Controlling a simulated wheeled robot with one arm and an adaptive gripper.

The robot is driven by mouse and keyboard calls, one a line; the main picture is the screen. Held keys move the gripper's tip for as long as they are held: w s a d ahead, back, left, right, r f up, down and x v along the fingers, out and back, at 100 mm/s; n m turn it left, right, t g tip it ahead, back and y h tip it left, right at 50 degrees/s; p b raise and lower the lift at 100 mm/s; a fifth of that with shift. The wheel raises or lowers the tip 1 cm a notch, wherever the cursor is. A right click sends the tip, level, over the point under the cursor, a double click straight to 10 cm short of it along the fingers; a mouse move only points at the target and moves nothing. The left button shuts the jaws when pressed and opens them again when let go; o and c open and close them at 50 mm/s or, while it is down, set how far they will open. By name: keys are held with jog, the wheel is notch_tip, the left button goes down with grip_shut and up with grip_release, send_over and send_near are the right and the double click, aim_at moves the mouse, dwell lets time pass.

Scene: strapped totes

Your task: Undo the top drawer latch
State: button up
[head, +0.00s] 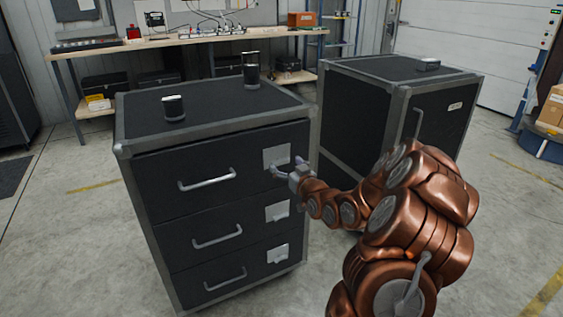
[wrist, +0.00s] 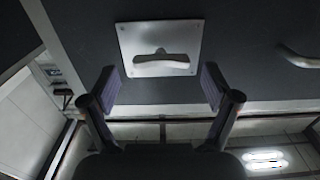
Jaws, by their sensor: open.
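The top drawer latch is a light metal plate (head: 275,155) at the right end of the top drawer (head: 160,175) of the black cabinet. In the wrist view the latch plate (wrist: 160,41) carries a raised lever (wrist: 160,62) and lies just beyond my fingertips. My gripper (head: 290,170) is in front of the latch and hides part of it in the head view. In the wrist view my gripper (wrist: 160,85) is open, with one finger on each side of the latch and nothing between them. I cannot tell whether a finger touches the drawer face.
The drawer's bar handle (head: 207,178) is left of the latch. Two lower latches (head: 277,211) (head: 278,253) sit below it. Small dark objects (head: 173,108) (head: 251,76) stand on the cabinet top. A second black cabinet (head: 440,110) stands right. Open floor (head: 60,245) lies left.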

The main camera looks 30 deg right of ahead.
aim_at(283, 162)
jog(key=shift+w+d, duration=0.1)
jog(key=shift+w, duration=1.4)
jog(key=c, duration=1.2)
jog(key=shift+o, duration=0.2)
